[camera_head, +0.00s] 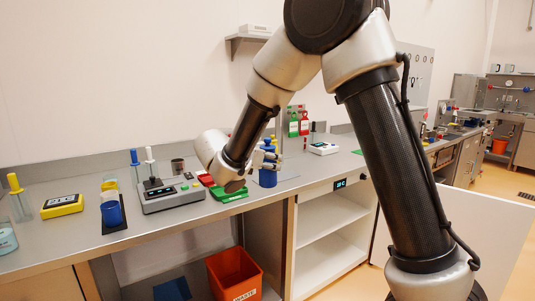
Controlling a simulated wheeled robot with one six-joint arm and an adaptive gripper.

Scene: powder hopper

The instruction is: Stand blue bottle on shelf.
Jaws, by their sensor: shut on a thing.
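The blue bottle (268,177) is upright above or on the grey counter near its front edge. My gripper (268,157) is at the bottle's top and is shut on it. The finger contact is small and partly hidden. I cannot tell whether the bottle's base touches the counter. A white cabinet (293,238) below the counter stands open, with a shelf (322,224) inside. A small wall shelf (238,39) at the upper middle holds a pale box.
A green tray (232,194) and a grey instrument (168,196) lie left of the bottle. A white device (323,148) is to the right. An orange bin (235,274) stands below. The open white door (470,240) reaches right. The cabinet shelves look clear.

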